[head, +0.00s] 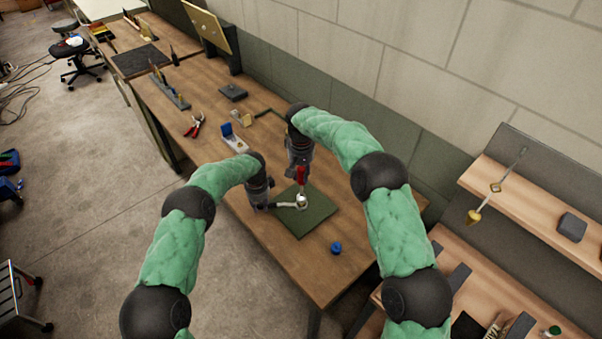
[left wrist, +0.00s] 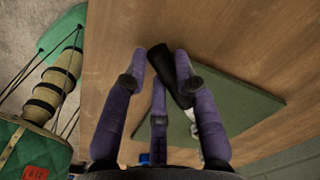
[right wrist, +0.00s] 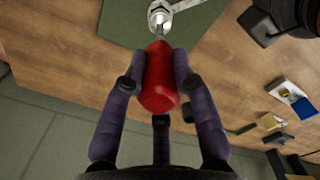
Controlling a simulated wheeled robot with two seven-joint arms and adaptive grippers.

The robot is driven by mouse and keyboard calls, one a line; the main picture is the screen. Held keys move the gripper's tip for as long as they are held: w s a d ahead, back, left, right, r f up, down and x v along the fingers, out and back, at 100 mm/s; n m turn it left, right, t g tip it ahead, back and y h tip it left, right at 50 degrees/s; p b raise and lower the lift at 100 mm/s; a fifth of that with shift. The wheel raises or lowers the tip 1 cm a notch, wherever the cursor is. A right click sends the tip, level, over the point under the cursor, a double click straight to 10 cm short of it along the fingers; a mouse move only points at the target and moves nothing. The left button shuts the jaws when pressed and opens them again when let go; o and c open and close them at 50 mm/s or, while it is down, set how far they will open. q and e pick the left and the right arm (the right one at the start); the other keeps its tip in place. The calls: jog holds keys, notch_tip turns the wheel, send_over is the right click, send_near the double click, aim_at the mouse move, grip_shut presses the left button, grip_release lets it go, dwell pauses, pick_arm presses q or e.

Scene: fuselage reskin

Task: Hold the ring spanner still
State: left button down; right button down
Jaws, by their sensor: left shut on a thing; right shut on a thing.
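The ring spanner (head: 286,206) lies over a green mat (head: 318,212), its silver ring end near the mat's middle. My left gripper (head: 264,203) is shut on its dark handle (left wrist: 170,72) at the mat's left edge. My right gripper (head: 299,176) is shut on a red-handled tool (right wrist: 159,80), held upright above the ring end. In the right wrist view the tool's metal shank points at the spanner's ring (right wrist: 160,16); whether its tip touches something inside the ring is hidden.
A blue knob-like part (head: 336,248) stands on the wooden bench (head: 285,255) near the mat. Red pliers (head: 195,125), a blue-and-white open box (head: 234,138) and a dark block (head: 232,92) lie farther back. A wall runs along the right.

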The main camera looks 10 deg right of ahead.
jog(key=shift+f, duration=0.9)
dwell(0.5)
jog(key=m, duration=1)
jog(key=shift+m, duration=0.4)
jog(key=m, duration=1.3)
jog(key=shift+n, duration=0.3)
